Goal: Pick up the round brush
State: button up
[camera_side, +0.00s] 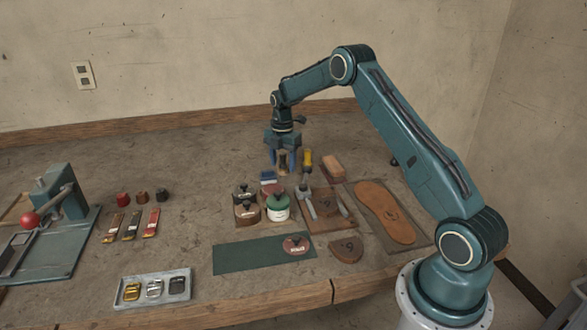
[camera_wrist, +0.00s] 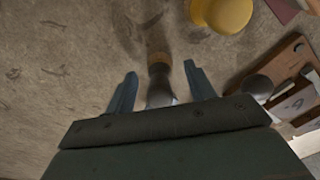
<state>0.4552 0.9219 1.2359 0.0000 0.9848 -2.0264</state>
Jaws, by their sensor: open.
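A slim upright-looking tool with a brown wooden part, a dark band and a pale grey end (camera_wrist: 158,62) shows between my fingers in the wrist view; it looks like the round brush. Its near end is hidden behind my gripper body. My gripper (camera_wrist: 157,88) is open, with one blue-grey finger on each side of the tool and a gap on both sides. In the side view my gripper (camera_side: 283,162) points down at the back of the work area, with the brown tool (camera_side: 283,166) partly hidden between its fingers.
A yellow-handled tool (camera_side: 308,158) stands close to the right, its yellow top (camera_wrist: 226,12) near my right finger. A tan block (camera_side: 333,167) and a sole (camera_side: 385,212) lie further right. Jars, including a green-labelled one (camera_side: 277,207), stand in front.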

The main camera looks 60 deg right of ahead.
jog(key=shift+f, duration=0.55)
jog(key=shift+c, duration=0.4)
jog(key=c, duration=1)
